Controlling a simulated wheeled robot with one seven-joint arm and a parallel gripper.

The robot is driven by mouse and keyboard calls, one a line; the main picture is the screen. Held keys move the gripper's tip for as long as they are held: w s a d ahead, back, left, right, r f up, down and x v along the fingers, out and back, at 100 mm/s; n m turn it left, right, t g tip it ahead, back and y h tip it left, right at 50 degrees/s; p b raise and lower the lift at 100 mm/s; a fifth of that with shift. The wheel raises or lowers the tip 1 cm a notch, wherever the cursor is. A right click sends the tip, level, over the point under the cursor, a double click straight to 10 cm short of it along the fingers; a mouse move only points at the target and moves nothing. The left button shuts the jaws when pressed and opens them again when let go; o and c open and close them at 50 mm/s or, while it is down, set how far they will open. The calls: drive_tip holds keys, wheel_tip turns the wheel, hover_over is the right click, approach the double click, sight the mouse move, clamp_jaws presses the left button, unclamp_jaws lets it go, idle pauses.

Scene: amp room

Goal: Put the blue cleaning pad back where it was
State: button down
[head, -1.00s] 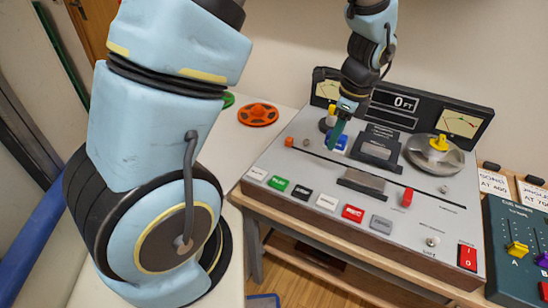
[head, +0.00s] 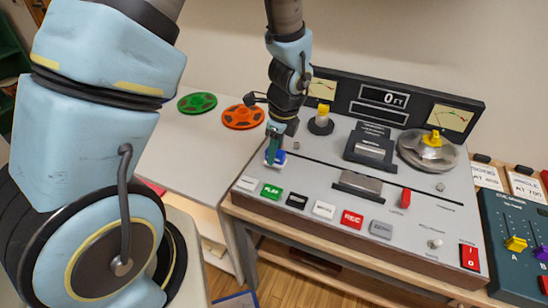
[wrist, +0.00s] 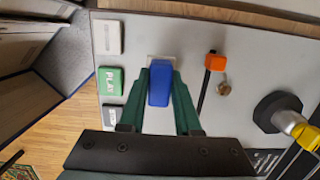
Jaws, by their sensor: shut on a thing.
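My gripper (head: 273,153) is shut on the blue cleaning pad (head: 280,157), over the left end of the tape machine (head: 420,215), just behind the green PLAY button (head: 271,190). In the wrist view, the blue pad (wrist: 160,84) sits between the two dark green fingertips (wrist: 161,75). A pale square patch (wrist: 153,61) shows partly behind the pad on the grey panel. I cannot tell whether the pad touches the panel.
An orange knob (wrist: 215,62) stands close to the right of the pad in the wrist view. A yellow-topped spindle (head: 322,118) stands farther back. Green (head: 197,102) and orange reels (head: 242,116) lie on the side table. Floor opens in front.

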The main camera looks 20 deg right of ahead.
sight(281, 152)
drive_tip(key=shift+f, duration=1.35)
drive_tip(key=shift+f, duration=0.15)
drive_tip(key=c, duration=0.6)
unclamp_jaws()
drive_tip(key=r, duration=0.4)
drive_tip(key=s+d+r+b, duration=0.1)
drive_tip(key=r, duration=0.3)
drive_tip(key=r+b, duration=0.1)
drive_tip(key=r, duration=0.3)
drive_tip(key=shift+s+d+r, duration=0.1)
drive_tip(key=shift+s+d, duration=0.05)
drive_tip(key=shift+d, duration=0.05)
